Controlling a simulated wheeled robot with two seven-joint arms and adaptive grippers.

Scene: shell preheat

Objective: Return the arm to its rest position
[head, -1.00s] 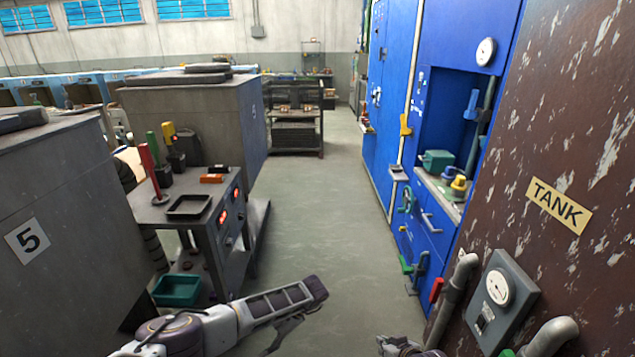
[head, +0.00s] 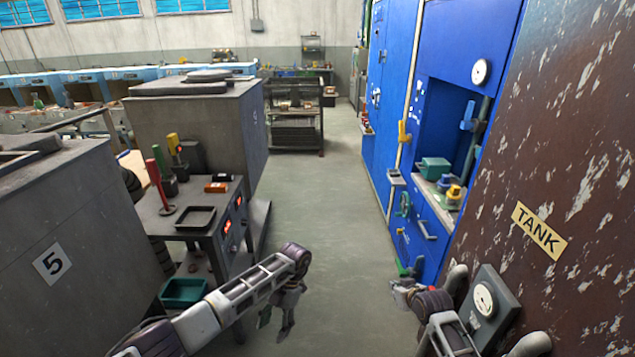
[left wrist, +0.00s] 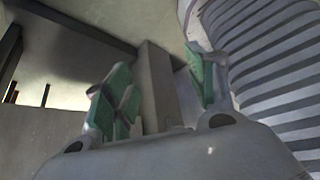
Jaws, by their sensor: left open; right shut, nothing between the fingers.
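My left arm (head: 250,290) reaches in from the bottom left, over the aisle floor in front of the small cart. My left gripper (head: 276,322) hangs down from its wrist, open and empty. In the left wrist view the same gripper (left wrist: 160,88) shows its two green-padded fingers apart, with nothing between them. My right arm (head: 440,315) comes in from the bottom right, close to the tank's gauge box. My right gripper (head: 403,293) points to the left, shut and empty, in front of the blue cabinet's lower end.
The cart (head: 222,232) holds a black tray (head: 195,217) and stands left of my left arm. A grey block marked 5 (head: 60,225) is at the left. The brown tank (head: 575,150) and its gauge box (head: 488,300) bound the right. The aisle floor (head: 325,230) between is clear.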

